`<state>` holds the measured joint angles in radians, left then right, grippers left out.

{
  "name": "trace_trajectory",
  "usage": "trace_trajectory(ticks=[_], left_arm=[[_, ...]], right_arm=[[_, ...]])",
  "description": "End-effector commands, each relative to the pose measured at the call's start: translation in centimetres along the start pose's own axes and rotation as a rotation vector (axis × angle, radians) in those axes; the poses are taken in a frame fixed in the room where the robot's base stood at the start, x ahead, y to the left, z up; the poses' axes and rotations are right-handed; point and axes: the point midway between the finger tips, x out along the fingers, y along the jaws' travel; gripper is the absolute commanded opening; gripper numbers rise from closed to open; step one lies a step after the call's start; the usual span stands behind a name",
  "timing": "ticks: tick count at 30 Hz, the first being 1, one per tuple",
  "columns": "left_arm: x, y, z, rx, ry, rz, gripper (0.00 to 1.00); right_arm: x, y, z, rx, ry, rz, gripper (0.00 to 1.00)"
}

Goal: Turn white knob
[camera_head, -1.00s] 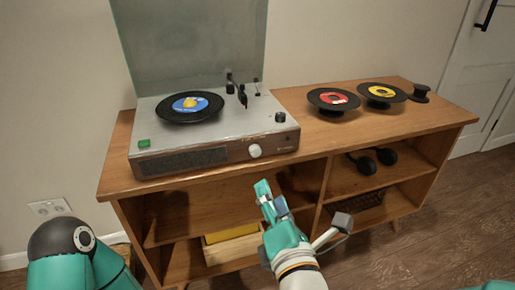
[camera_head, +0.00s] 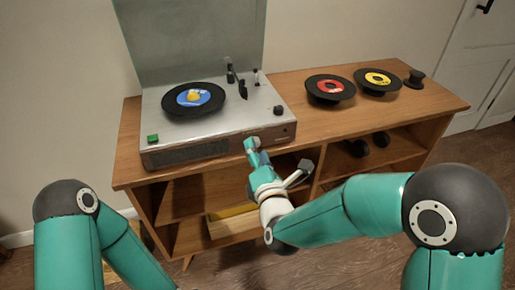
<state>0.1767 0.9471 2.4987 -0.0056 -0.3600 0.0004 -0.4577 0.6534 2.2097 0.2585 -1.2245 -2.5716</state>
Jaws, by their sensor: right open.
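The white knob (camera_head: 255,139) is on the front face of the record player (camera_head: 212,128), right of the speaker grille. Most of it is hidden behind my right gripper's fingertips. My right gripper (camera_head: 254,151) is open, its fingertips right in front of the knob and overlapping it in the picture. I cannot tell whether they touch it or stand around it. My left gripper is out of view; only part of my left arm shows at the lower left.
The player's clear lid (camera_head: 190,40) stands open, and a black record with a blue label (camera_head: 194,98) lies on it. Two records, red-labelled (camera_head: 330,88) and yellow-labelled (camera_head: 378,80), sit on the wooden cabinet (camera_head: 290,88). Headphones (camera_head: 358,147) are on a shelf.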

Motion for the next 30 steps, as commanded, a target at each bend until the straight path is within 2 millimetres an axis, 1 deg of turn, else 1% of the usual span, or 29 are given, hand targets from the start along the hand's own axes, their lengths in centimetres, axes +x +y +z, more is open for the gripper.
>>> trace_trajectory(ticks=[1, 4, 13, 22, 23, 25, 30], left_arm=[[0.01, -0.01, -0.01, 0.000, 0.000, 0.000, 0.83], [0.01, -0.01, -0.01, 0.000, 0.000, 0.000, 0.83], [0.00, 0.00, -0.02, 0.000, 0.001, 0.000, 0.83], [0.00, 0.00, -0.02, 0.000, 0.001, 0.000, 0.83], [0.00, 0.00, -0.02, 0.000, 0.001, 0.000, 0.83], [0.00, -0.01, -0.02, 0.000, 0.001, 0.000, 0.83], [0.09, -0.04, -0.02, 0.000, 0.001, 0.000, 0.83]], right_arm=[[0.45, -0.04, -0.03, 0.000, 0.000, 0.000, 0.53], [0.93, 0.00, -0.02, -0.001, 0.001, 0.000, 0.53], [1.08, 0.03, -0.02, -0.001, 0.001, 0.000, 0.53], [1.06, 0.01, -0.03, -0.001, 0.001, -0.001, 0.03], [1.06, 0.00, -0.03, -0.001, 0.001, -0.001, 0.00], [0.98, -0.24, 0.28, 0.000, 0.000, -0.003, 0.00], [1.04, -0.15, 0.05, 0.010, 0.000, -0.005, 0.00]])
